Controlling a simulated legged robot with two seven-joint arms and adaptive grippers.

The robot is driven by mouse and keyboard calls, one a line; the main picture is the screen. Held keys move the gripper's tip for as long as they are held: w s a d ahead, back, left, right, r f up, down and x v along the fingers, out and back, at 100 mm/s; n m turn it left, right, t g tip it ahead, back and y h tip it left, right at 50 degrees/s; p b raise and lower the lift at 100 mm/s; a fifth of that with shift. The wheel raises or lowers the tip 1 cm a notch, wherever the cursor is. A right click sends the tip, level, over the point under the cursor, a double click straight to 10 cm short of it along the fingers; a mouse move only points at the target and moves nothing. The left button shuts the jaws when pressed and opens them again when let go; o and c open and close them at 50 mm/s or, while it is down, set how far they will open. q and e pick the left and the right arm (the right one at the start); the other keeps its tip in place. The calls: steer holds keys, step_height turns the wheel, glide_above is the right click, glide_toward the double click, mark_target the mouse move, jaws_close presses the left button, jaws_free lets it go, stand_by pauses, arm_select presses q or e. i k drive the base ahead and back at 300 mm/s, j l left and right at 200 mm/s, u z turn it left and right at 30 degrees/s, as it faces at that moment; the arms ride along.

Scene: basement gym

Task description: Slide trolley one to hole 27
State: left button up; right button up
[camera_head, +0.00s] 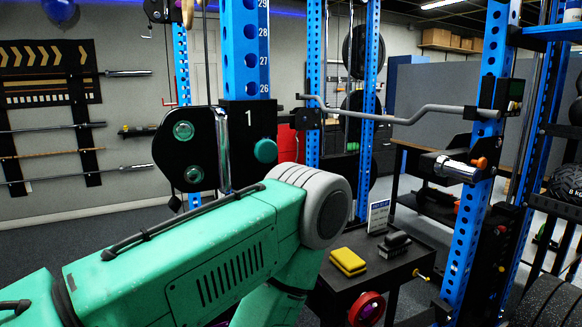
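Trolley one (248,118) is a black carriage marked with a white 1, on the blue numbered upright (242,45) left of centre. A teal knob (265,151) sits on its right side. A black side plate with teal round parts (183,155) is at its left. The numbers 26, 27, 28 and 29 show above the trolley, with hole 27 (250,60) clear of it. The trolley's top edge is just below 26. My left arm crosses the lower left and bends down in front of the upright's lower part. Neither gripper is in view.
A bent grey bar (400,114) spans the rack to the right. A black side table (385,270) holds yellow blocks (348,262), dark blocks (395,243) and a small sign (378,216). Another blue upright (478,190) stands at right. Bars hang on the left wall.

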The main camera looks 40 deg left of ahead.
mark_target(200, 148)
steer(key=u, duration=1.7)
